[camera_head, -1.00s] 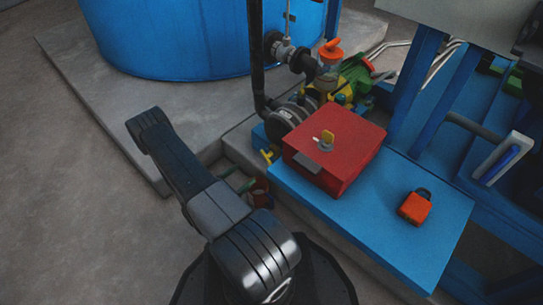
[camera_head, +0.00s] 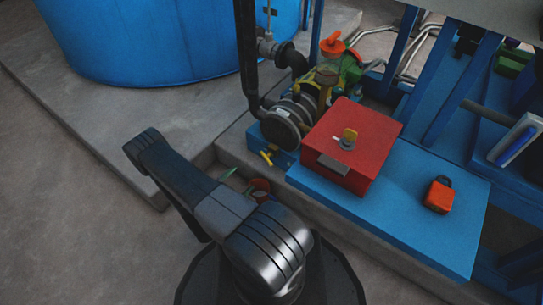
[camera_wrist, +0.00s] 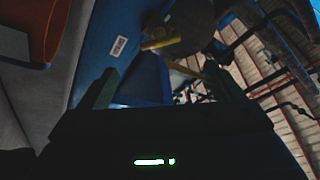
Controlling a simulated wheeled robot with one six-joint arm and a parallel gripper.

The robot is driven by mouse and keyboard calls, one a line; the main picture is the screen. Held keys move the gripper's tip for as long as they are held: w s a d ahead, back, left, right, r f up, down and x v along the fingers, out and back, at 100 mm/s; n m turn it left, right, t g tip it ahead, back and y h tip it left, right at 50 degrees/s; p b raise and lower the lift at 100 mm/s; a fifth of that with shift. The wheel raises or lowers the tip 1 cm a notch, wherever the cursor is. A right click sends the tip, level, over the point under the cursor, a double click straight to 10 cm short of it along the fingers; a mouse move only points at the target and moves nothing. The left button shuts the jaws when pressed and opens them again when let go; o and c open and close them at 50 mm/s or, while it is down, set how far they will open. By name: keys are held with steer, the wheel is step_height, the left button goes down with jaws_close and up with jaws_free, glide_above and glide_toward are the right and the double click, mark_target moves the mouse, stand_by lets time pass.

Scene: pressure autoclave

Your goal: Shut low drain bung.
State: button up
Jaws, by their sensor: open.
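A yellow T-shaped handle (camera_head: 266,157), which looks like the drain bung, sits low on the blue pump base. In the wrist view a yellow bar (camera_wrist: 160,43) shows ahead of my gripper, close to a white label. Whether the bung is seated I cannot tell. My gripper (camera_wrist: 158,88) is open and empty, its two dark fingers spread below the yellow bar and apart from it. In the head view my arm hides most of the gripper; green finger-like parts show left of the bucket.
An orange-red bucket (camera_head: 261,185) stands below the handle and also shows at the left in the wrist view (camera_wrist: 38,28). A red box (camera_head: 355,145) with a yellow key and an orange padlock (camera_head: 438,195) are on the blue platform (camera_head: 400,215). A concrete curb edges the platform.

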mark_target(267, 156)
steer(key=shift+n, duration=0.9)
steer(key=b+x, duration=0.2)
steer(key=x, duration=1.1)
steer(key=shift+w+d+b, duration=0.2)
steer(key=shift+w+b, duration=0.05)
steer(key=shift+b, duration=0.15)
steer(key=c, duration=1)
